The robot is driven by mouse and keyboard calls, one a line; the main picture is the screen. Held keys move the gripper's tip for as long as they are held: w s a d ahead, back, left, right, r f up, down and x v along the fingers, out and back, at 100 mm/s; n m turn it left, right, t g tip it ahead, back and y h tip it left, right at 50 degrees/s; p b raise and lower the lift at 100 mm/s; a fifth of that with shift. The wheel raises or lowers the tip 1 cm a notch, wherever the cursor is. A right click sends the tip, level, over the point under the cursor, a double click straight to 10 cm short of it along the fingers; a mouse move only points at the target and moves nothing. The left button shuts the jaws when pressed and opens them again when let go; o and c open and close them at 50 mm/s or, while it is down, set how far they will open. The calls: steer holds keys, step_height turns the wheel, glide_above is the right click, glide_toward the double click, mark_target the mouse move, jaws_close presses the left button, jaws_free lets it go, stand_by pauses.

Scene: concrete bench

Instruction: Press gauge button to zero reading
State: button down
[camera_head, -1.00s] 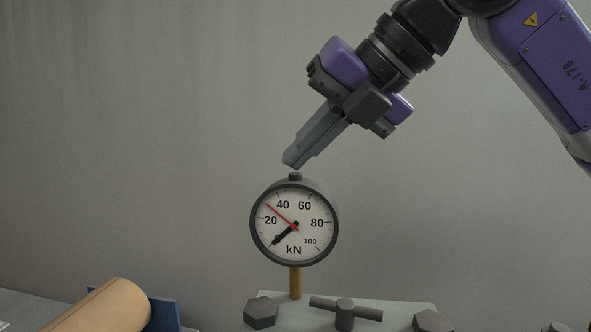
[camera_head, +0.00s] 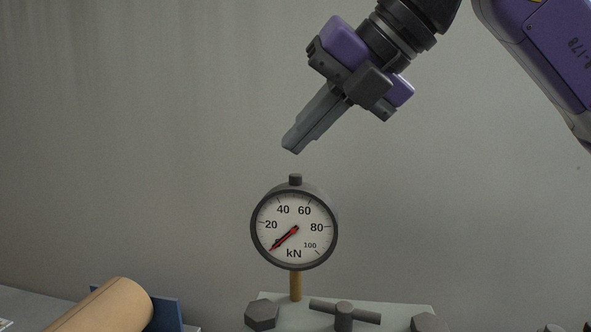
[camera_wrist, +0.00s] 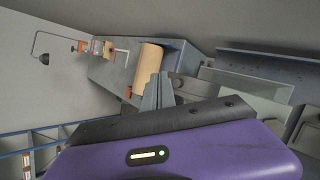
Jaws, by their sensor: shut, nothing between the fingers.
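A round gauge (camera_head: 293,245) marked in kN, with a dark rim, stands upright on a brass stem (camera_head: 295,285) in the head view. Its red needle and black needle lie together, both pointing to the lower left at the low end of the scale. A dark button (camera_head: 295,180) sits on top of the gauge and stands up. My gripper (camera_head: 291,148) is shut and empty, tilted down to the left, above the button with a clear gap. Its fingers also show in the wrist view (camera_wrist: 158,92). I cannot make out the gauge in the wrist view.
A pale plate (camera_head: 400,308) under the gauge carries hex bolts (camera_head: 262,314) and a T-shaped handle (camera_head: 344,313). A tan cylinder (camera_head: 112,305) lies at the lower left beside a blue bracket (camera_head: 166,313). The space around the gauge's sides is clear.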

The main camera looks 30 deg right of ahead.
step_height(320, 180, up, 4)
steer(key=shift+f+p, duration=0.1)
steer(key=shift+p, duration=0.9)
